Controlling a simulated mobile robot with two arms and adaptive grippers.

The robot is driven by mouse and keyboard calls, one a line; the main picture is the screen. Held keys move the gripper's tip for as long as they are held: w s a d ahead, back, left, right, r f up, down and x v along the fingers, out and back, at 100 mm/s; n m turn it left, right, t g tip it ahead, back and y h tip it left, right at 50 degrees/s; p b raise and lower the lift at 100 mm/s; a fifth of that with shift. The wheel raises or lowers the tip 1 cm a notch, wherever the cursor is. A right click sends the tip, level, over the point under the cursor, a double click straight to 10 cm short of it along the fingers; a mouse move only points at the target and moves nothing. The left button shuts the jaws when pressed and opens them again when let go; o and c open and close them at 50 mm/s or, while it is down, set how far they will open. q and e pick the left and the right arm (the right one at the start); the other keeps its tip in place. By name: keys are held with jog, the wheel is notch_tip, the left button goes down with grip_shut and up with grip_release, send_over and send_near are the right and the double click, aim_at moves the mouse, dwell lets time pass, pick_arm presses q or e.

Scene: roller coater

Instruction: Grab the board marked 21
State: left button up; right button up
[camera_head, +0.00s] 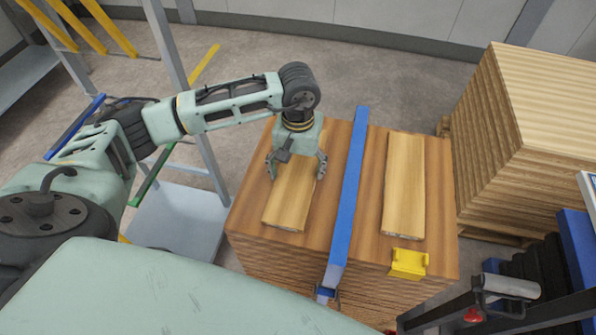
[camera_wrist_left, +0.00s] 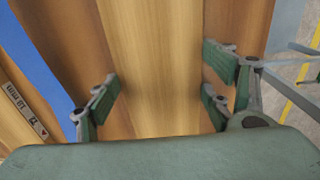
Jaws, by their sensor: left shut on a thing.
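Two light wooden boards lie on a darker wooden stack (camera_head: 335,215), split by a blue strap (camera_head: 352,190). The left board (camera_head: 288,208) is under my left gripper (camera_head: 296,170), which reaches down from above with its fingers on either side of it. In the left wrist view this board (camera_wrist_left: 150,60) runs between the fingers (camera_wrist_left: 160,98), which are shut on its edges. The right board (camera_head: 405,185) lies free beyond the strap. A label (camera_wrist_left: 22,108) shows across the strap in the left wrist view; I cannot read its number surely. My right gripper is not in view.
A yellow bracket (camera_head: 409,264) sits at the stack's front edge, below the right board. A taller wood stack (camera_head: 530,110) stands on the right. A grey metal frame (camera_head: 185,220) stands close on the left. Clear floor (camera_head: 370,85) lies behind the stack.

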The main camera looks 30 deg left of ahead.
pick_arm(q)
jog(key=shift+c, duration=0.9)
jog(key=shift+r, duration=0.2)
